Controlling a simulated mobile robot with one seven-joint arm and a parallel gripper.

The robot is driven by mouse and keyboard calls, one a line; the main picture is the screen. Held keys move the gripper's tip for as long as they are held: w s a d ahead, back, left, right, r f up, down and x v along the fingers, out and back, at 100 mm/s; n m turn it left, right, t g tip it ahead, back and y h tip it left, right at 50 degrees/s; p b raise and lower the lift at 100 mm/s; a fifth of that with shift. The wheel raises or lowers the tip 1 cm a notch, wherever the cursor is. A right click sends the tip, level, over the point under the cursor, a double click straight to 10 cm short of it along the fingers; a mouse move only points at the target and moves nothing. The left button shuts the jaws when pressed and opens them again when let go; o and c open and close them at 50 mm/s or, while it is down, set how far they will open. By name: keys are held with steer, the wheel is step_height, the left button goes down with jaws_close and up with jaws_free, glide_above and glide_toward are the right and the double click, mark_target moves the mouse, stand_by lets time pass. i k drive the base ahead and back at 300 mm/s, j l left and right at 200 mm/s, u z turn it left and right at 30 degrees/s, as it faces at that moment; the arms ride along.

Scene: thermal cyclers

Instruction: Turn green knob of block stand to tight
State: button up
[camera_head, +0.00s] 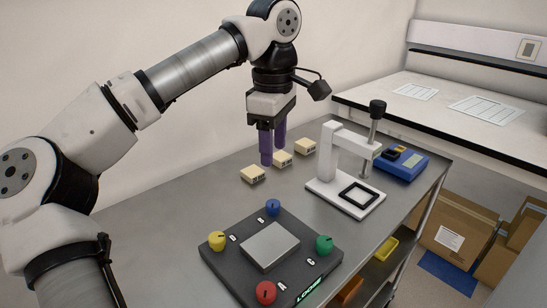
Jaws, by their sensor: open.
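The block stand (230,271) is a dark square base at the front of the grey table, with a lighter square plate (270,246) in its middle. The green knob (324,244) is at its right corner. A blue knob (272,207), a yellow knob (217,240) and a red knob (265,292) sit at the other corners. A lit green label on the front right edge reads "LOOSE". My gripper (273,158) has purple fingers pointing down, is open and empty, and is behind the stand near the small beige blocks, well away from the green knob.
Beige blocks (253,174) stand behind the block stand. A white press (325,190) with a black-topped post is right of them, and a blue device (402,165) is beyond it. A white bench (440,112) is at the back right. Cardboard boxes (455,232) are on the floor.

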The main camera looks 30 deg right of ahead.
mark_target(324, 244)
steer(key=k, duration=1)
